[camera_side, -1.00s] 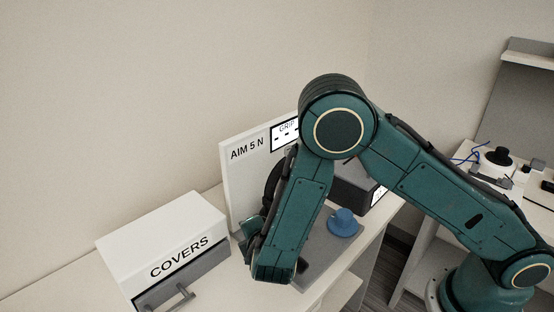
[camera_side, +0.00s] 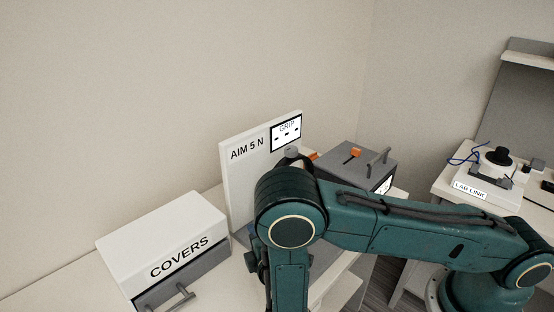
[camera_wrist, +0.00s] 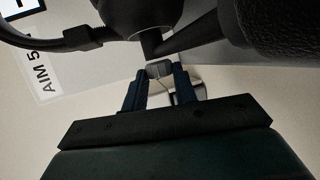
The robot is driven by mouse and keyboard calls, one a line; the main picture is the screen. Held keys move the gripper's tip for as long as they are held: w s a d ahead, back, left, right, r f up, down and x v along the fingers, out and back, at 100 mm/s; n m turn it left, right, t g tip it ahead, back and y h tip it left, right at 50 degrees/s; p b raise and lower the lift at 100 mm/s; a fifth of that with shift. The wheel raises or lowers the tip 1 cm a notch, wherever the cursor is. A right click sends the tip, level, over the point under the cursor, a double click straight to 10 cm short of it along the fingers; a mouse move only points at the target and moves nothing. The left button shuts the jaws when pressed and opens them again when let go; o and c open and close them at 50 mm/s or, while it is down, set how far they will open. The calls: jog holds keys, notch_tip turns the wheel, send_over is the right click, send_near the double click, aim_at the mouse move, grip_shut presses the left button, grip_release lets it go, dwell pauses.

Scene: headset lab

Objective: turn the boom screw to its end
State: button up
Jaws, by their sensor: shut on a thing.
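In the wrist view my gripper (camera_wrist: 160,76) has its two dark blue fingers close around a small grey piece (camera_wrist: 160,68), which looks like the boom screw. The piece sits just below black parts of the headset (camera_wrist: 140,14), including a rounded body and a thin arm. Its turn angle cannot be read. In the side view my own arm hides the gripper, the screw and most of the headset.
A small screen (camera_side: 286,133) on the panel reads GRIP with dashes. A white COVERS box (camera_side: 165,235) with a drawer handle stands at left. A grey box (camera_side: 362,165) with an orange lever and handle stands behind my arm. The LAB LINK bench (camera_side: 470,190) is at right.

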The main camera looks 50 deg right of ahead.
jog(key=o, duration=1)
jog(key=shift+v, duration=3.75)
